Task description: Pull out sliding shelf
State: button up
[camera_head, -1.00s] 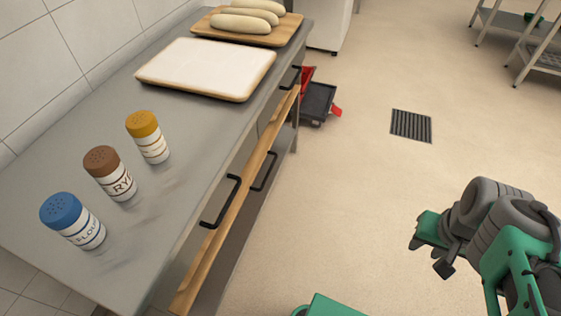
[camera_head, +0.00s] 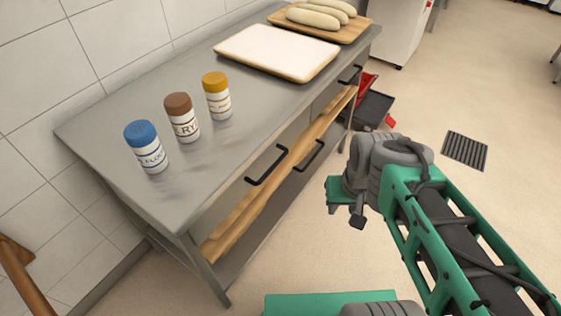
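A wooden sliding shelf (camera_head: 236,224) runs under the steel table (camera_head: 95,140), its pale front edge showing along the table's length. A black bar handle (camera_head: 309,157) sits at about the height of this shelf. A second black handle (camera_head: 267,166) is on the grey drawer front above, and a third (camera_head: 350,75) is near the far end. The shelf looks pushed in under the table. My gripper (camera_head: 350,207) is in front of the table, to the right of the handles and apart from them. It holds nothing visible; its finger gap is hidden by the view angle.
Blue (camera_head: 146,147), brown (camera_head: 182,117) and yellow-capped (camera_head: 217,95) shakers stand on the table, with a white-topped tray (camera_head: 278,52) and a board of dough (camera_head: 330,33) farther back. A red and black item (camera_head: 372,107) lies on the floor.

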jog(key=w+a+f+m+t+y+b, duration=0.25)
jog(key=w+f+b, duration=0.35)
jog(key=w+f, duration=0.45)
jog(key=w+a+f+m+t+y+b, duration=0.25)
jog(key=w+f+t+b, duration=0.2)
jog(key=w+f, duration=0.65)
jog(key=m+t+h+b, duration=0.3)
jog(key=m+t+b, duration=0.35)
jog(key=m, duration=0.35)
send_near(314, 156)
jog(key=w+f, duration=0.1)
jog(key=w, duration=0.2)
jog(key=x, duration=0.6)
jog(key=shift+w+a+f, duration=0.15)
jog(key=shift+a+f, duration=0.05)
jog(key=shift+a, duration=0.1)
jog(key=shift+w, duration=0.35)
jog(key=shift+r, duration=0.1)
jog(key=shift+c, duration=0.2)
grip_shut()
